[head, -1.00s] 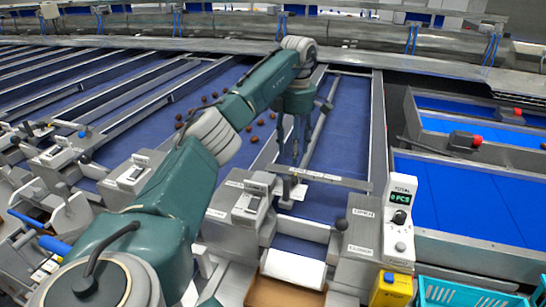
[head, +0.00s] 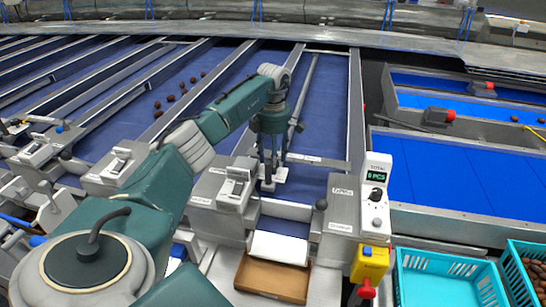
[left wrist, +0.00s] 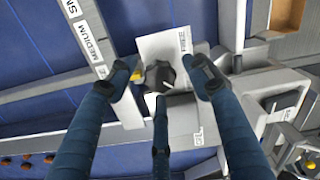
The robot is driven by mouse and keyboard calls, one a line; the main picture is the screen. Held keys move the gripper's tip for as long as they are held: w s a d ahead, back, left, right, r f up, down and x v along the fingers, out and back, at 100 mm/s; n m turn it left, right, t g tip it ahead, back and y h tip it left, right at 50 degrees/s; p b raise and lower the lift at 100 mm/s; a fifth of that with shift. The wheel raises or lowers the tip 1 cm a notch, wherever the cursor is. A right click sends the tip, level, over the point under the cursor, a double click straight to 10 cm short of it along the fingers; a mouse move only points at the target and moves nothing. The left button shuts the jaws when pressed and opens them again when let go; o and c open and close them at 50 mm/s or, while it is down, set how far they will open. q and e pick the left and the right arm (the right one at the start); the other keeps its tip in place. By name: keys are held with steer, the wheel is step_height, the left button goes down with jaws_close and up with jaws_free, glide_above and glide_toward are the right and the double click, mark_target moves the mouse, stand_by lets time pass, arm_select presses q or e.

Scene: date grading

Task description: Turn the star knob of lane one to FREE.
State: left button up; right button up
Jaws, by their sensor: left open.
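The dark star knob (left wrist: 160,76) shows in the left wrist view on a white plate (left wrist: 166,47), with a light mark on its face. My left gripper (left wrist: 162,82) is open, its blue-sleeved fingers spread around the knob with one on each side and a third below. I cannot tell whether any fingertip touches it. In the head view my left gripper (head: 269,180) reaches down to the white plate (head: 281,174) beside the lane crossbar; the knob is hidden there. The small plate label is too blurred to read surely. My right gripper is not in view.
A crossbar with size labels, one reading MEDIUM (left wrist: 97,47), runs close to the fingers. A counter post (head: 375,190) stands right of the lane. A yellow box (head: 370,264), a cardboard tray (head: 272,278) and a turquoise crate (head: 446,262) are in front. Dates lie on a blue lane at left.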

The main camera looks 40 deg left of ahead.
arm_select(q)
steer(key=c, duration=0.4)
steer(key=shift+f, duration=0.1)
steer(key=c, duration=0.7)
steer(key=shift+c, duration=0.3)
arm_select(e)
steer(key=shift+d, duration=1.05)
